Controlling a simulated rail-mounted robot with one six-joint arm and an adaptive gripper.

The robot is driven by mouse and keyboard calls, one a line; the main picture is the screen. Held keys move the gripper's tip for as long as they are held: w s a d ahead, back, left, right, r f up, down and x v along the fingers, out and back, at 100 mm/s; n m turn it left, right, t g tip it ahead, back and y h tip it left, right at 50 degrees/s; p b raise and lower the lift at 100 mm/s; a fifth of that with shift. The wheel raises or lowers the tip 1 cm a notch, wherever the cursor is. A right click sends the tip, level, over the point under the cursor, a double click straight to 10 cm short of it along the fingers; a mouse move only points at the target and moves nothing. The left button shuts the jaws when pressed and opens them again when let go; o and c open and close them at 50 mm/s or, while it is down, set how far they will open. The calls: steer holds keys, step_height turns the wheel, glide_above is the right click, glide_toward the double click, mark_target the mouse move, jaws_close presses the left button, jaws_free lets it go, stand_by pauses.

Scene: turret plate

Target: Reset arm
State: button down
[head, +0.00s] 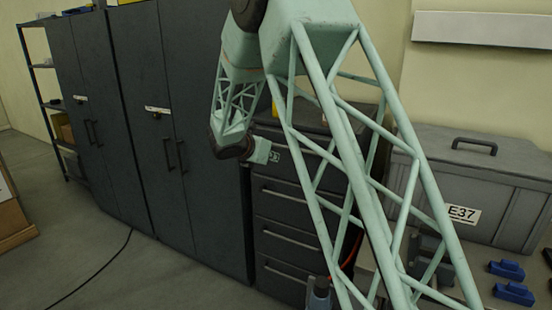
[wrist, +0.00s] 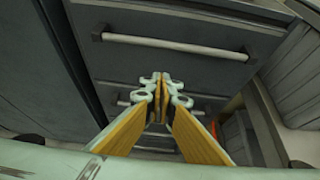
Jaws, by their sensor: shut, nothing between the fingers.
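My arm's pale green lattice links (head: 350,150) cross the middle of the head view. The arm folds back down to a dark wrist joint (head: 230,146) in front of the drawer cabinet and the tall cabinets. In the wrist view, my gripper (wrist: 161,84) has yellow-faced fingers with pale green tips that meet. It is shut and empty, pointing toward the drawer fronts. The fingers do not show clearly in the head view.
A dark drawer cabinet (head: 290,238) stands behind the arm; a drawer handle (wrist: 175,45) shows close in the wrist view. Tall dark cabinets (head: 95,120) stand left. A grey case (head: 420,190) marked E37 and blue blocks (head: 513,293) are at right. A cable (head: 95,268) crosses open floor.

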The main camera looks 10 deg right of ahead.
stand_by(0.4)
steer(key=s+d+r+m+g, duration=0.25)
steer(key=s+r+m, duration=0.25)
steer(key=s, duration=0.7)
steer(key=s+d+r+m+g+y, duration=0.1)
steer(key=s+d+r+m, duration=0.35)
steer(key=s, duration=0.75)
steer(key=s+d+r+m+g, duration=0.1)
steer(key=s+d+r+m, duration=0.3)
steer(key=s, duration=0.8)
steer(key=s+a+m+y, duration=0.2)
steer(key=s+a+m, duration=0.2)
steer(key=s, duration=0.7)
steer(key=s+a+m+y, duration=0.2)
steer(key=s+a+m, duration=0.2)
steer(key=s, duration=0.8)
steer(key=s+a+m+y, duration=0.2)
steer(key=s+a+m, duration=0.2)
steer(key=s, duration=0.8)
steer(key=shift+a+f+m+y, duration=0.2)
steer(key=shift+f+m+y, duration=0.2)
steer(key=shift+m, duration=0.75)
steer(key=shift+w+g, duration=0.1)
steer(key=shift+g, duration=0.15)
